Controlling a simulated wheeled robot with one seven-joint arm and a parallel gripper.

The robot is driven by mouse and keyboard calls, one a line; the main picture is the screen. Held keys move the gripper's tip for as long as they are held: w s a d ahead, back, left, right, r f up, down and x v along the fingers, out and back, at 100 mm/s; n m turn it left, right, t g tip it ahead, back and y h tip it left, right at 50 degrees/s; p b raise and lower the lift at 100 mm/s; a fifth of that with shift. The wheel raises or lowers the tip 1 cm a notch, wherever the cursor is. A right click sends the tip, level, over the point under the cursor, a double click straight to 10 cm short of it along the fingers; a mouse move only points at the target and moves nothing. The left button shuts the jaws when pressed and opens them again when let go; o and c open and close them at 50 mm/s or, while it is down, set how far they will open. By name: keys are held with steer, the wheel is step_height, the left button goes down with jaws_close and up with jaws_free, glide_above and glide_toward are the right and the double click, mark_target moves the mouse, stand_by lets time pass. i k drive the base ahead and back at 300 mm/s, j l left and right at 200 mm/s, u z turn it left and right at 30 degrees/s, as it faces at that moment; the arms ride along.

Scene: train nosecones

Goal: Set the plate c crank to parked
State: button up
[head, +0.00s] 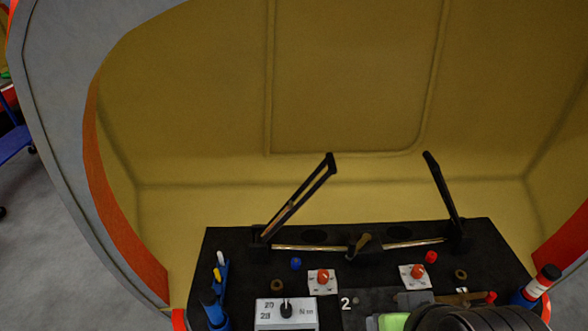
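A black board (225,243) inside the yellow shell carries a wiper-like linkage. Its short dark crank (361,243) stands at the middle, tilted up to the right, between two brass-coloured rods. A left wiper arm (300,195) leans up to the right, and a right wiper arm (442,195) leans up to the left. No letter c is readable, so I cannot tell for certain that this is plate c. My gripper's fingers do not show. A dark ribbed rounded shape at the bottom right, perhaps part of my arm, hides some of the board's front.
Two white plates with orange-red knobs, left (323,280) and right (415,276), sit on the board. A grey dial box (286,313) stands in front. Blue holders (217,300) are at left, a red-and-blue tube (541,283) at right. Space above the board is clear.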

mark_target(354, 247)
steer(key=j+z, duration=0.25)
steer(key=j, duration=0.15)
steer(key=j+z, duration=0.25)
steer(key=j, duration=0.15)
steer(key=k+j+z, duration=0.25)
steer(key=j, duration=0.15)
steer(key=j+z, duration=0.25)
steer(key=j, duration=0.15)
steer(key=k+j+z, duration=0.25)
steer(key=j, duration=0.15)
steer(key=j+z, duration=0.25)
steer(key=k+j, duration=0.05)
steer(key=j, duration=0.05)
